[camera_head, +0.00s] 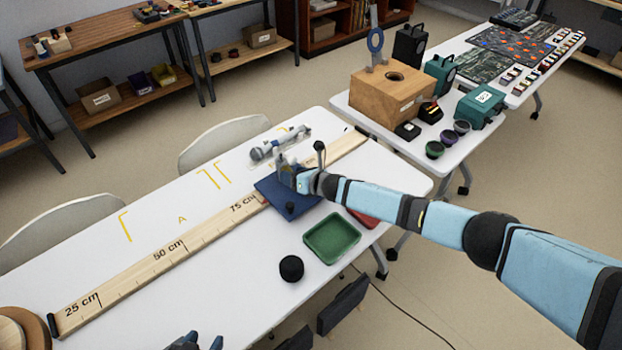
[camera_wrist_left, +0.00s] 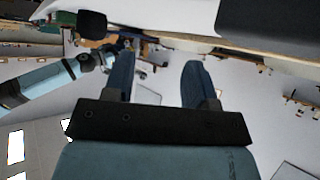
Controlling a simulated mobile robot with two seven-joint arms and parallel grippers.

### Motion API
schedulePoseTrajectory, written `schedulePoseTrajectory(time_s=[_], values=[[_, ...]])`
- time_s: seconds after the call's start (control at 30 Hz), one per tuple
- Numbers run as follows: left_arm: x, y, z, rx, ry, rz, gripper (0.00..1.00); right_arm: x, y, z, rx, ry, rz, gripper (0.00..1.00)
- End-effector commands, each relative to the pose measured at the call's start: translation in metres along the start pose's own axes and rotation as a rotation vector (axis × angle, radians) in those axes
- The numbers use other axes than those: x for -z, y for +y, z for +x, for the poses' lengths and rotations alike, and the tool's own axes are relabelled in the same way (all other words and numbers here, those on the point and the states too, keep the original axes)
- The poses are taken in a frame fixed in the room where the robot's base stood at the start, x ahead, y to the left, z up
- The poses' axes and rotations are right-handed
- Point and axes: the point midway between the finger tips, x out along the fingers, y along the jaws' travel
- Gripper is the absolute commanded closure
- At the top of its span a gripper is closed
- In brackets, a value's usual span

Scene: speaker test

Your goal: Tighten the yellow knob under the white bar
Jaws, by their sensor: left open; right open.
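I cannot make out a yellow knob or a white bar in either view. My right gripper (camera_head: 284,168) is open over a dark blue pad (camera_head: 305,207) on the white table (camera_head: 215,275). Its fingers partly cover what lies there. A grey and white cylindrical device (camera_head: 268,151) lies just behind my right gripper. My left gripper (camera_head: 196,344) shows at the bottom edge of the head view, low by the table's near side. In the left wrist view my left gripper (camera_wrist_left: 158,70) is open, with nothing between its two blue fingers.
A long wooden ruler (camera_head: 150,265) runs diagonally across the table. A black round object (camera_head: 291,268), a green tray (camera_head: 332,254) and a red item (camera_head: 363,218) lie nearer. A second table behind holds a wooden box (camera_head: 380,105).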

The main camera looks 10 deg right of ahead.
Motion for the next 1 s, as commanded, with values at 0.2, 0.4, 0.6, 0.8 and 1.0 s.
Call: schedulePoseTrajectory(time_s=[0.2, 0.4, 0.6, 0.8, 1.0], values=[[0.006, 0.0, -0.004, 0.0, 0.0, 0.0, 0.49, -0.001, -0.001, -0.04, 0.0, 0.0, -0.001, 0.43], [0.008, 0.0, -0.005, 0.0, 0.0, -0.001, 0.49, -0.001, -0.001, -0.082, 0.0, -0.001, -0.002, 0.43], [0.008, 0.0, -0.006, 0.0, -0.001, 0.0, 0.49, -0.001, -0.001, -0.115, 0.0, -0.001, -0.001, 0.43], [0.008, 0.0, -0.006, 0.0, -0.002, 0.0, 0.49, -0.001, 0.0, -0.128, -0.001, -0.001, 0.0, 0.43], [0.007, 0.0, -0.006, 0.0, -0.002, 0.0, 0.49, -0.001, 0.001, -0.128, -0.001, -0.001, 0.0, 0.43]])
